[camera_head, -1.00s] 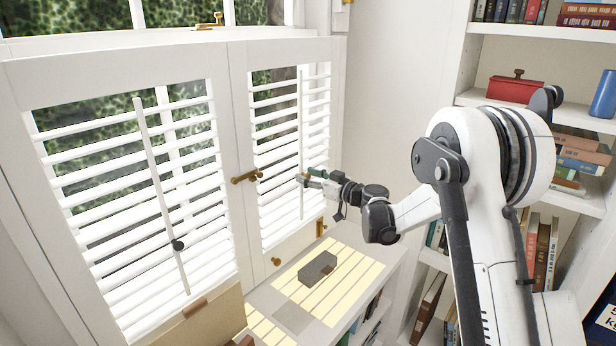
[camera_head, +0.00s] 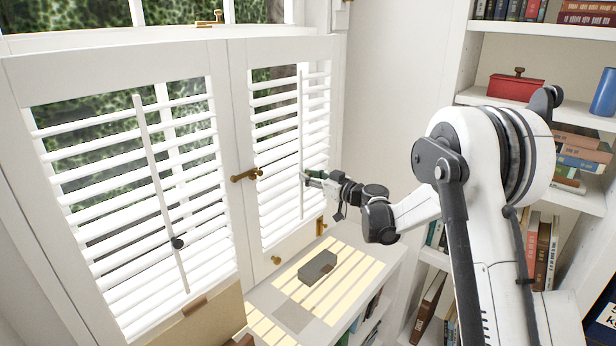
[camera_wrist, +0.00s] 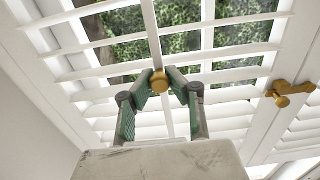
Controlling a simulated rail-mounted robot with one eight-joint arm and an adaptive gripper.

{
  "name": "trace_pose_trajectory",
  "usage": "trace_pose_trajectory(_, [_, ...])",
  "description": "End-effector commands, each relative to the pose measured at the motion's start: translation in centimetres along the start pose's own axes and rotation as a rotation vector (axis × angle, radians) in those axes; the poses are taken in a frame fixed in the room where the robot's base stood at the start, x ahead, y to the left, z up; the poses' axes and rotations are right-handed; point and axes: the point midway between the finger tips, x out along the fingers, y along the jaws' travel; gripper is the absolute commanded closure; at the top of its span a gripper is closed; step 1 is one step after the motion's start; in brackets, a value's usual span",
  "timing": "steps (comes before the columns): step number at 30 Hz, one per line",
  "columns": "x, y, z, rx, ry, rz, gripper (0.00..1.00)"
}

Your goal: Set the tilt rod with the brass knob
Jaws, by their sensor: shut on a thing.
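The right shutter panel has a white tilt rod (camera_head: 301,120) running up its slats, and the rod also shows in the wrist view (camera_wrist: 151,30). The round brass knob (camera_wrist: 158,82) sits on this rod. My gripper (camera_wrist: 170,78) is shut on the knob, with one green-padded finger at each side of it.
The left panel has its own rod (camera_head: 157,182) with a dark knob (camera_head: 178,243). A brass latch (camera_head: 247,175) sits between the panels. Below, a grey block (camera_head: 318,267) lies on the sunlit cabinet top (camera_head: 345,300). Bookshelves (camera_head: 535,33) stand at right.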

Motion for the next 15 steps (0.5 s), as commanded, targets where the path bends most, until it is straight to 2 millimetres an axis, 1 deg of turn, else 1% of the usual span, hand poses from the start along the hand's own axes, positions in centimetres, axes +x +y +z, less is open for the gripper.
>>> trace_pose_trajectory(1, [0.0, 0.0, 0.8, 0.0, 0.0, 0.0, 1.0])
trace_pose_trajectory(9, [0.0, 0.0, 4.2, 0.0, 0.0, 0.0, 1.0])
trace_pose_trajectory(12, [0.0, 0.0, 4.9, 0.0, 0.0, 0.0, 1.0])
trace_pose_trajectory(15, [0.0, 0.0, 5.0, 0.0, -0.001, 0.0, 1.0])
